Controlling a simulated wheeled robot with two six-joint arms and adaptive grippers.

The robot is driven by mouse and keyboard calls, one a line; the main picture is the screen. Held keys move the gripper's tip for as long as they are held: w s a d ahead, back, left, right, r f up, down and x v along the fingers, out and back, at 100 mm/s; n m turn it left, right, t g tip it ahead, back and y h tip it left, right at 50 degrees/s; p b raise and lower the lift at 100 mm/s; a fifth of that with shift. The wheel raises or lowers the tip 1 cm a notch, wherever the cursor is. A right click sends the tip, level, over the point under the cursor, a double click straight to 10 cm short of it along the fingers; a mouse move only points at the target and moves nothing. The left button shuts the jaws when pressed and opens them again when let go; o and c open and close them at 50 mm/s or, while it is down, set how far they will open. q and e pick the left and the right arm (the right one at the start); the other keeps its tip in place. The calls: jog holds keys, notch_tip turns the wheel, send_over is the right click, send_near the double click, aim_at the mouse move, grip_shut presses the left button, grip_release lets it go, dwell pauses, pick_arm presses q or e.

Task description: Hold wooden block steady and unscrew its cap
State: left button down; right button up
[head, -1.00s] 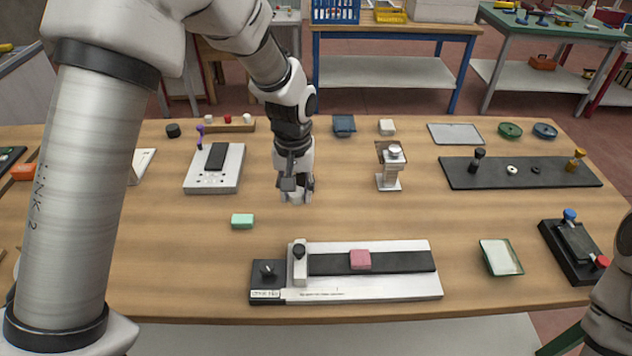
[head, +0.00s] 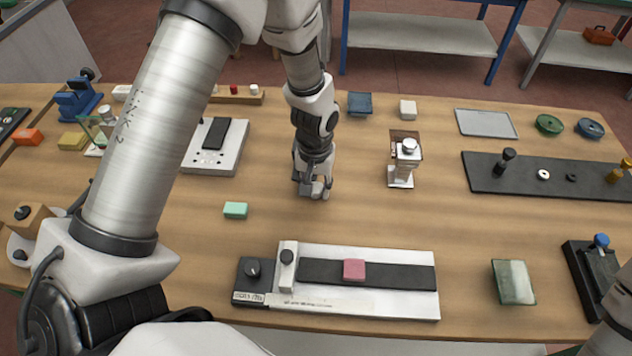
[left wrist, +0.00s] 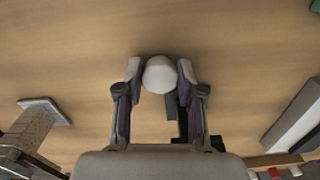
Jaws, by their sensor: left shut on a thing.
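My left gripper (head: 316,190) is over the open middle of the table, fingers pointing down. It is shut on a round white piece (left wrist: 159,74), which sits between the two fingertips in the left wrist view. I cannot tell whether this piece is a cap. A brown wooden block (head: 36,215) with a dark round knob on it stands at the table's left edge, far from my left gripper. I cannot tell for sure that it is the task's block. My right gripper is not in view; only part of my right arm shows at the lower right.
A white stand (head: 401,172) is right of the gripper. A mint block (head: 236,210) lies to its left. A long fixture (head: 390,304) with a pink block (head: 354,270) is in front. A grey device (head: 228,160) stands at the back left. Wood around the gripper is bare.

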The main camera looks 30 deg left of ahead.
pick_arm(q)
jog(key=shift+f, duration=0.1)
jog(key=shift+s, duration=0.15)
jog(key=c, duration=0.9)
grip_release()
jog(key=shift+c, duration=0.2)
jog(key=shift+o, duration=1.1)
jog(key=shift+f, duration=0.15)
